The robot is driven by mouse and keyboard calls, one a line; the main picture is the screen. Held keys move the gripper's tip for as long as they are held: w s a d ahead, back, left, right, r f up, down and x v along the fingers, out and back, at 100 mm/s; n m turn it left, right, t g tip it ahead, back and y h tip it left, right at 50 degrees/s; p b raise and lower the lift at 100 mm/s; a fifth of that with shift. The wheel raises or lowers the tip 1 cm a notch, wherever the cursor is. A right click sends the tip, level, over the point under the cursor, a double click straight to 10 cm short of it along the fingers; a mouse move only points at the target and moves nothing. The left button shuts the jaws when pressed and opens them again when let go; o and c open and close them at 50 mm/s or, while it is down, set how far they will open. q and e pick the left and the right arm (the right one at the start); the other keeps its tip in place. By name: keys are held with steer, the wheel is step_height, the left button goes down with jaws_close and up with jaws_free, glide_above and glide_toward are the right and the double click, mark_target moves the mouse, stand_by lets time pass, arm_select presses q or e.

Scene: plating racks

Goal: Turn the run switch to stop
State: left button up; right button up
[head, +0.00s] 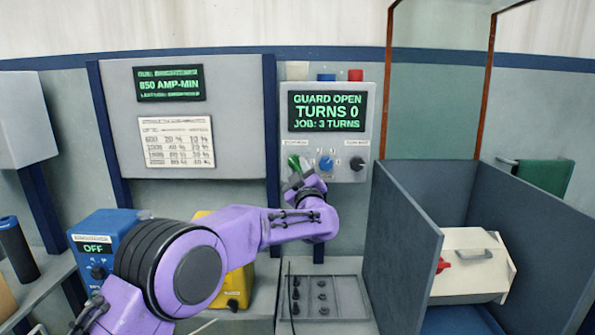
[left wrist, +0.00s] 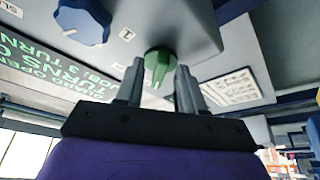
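A grey control panel (head: 325,145) on the back wall carries a green knob (head: 294,162), a blue knob (head: 326,162) and a black knob (head: 357,163) in a row; their labels are too small to read. My left gripper (head: 298,180) is raised just below the green knob and partly covers it. In the left wrist view the fingers (left wrist: 158,88) are apart, with the green knob (left wrist: 158,62) between and just beyond their tips. Gaps show on both sides of its grip bar, so the gripper is open. My right gripper is in neither view.
The panel's screen (head: 327,111) reads GUARD OPEN, TURNS 0, JOB: 3 TURNS. The blue knob (left wrist: 82,20) is close beside the fingers. A grey tray (head: 345,297) lies below the panel. A blue-grey enclosure (head: 410,250) stands at right, a blue OFF box (head: 110,225) at left.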

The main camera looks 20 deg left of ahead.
arm_select(q)
steer(key=shift+s+d+f+b, duration=0.2)
steer(key=shift+s+b, duration=0.1)
steer(key=b+v, duration=0.3)
steer(key=v, duration=0.6)
steer(key=shift+s, duration=0.4)
steer(key=shift+d+f, duration=0.1)
steer(key=shift+d, duration=0.05)
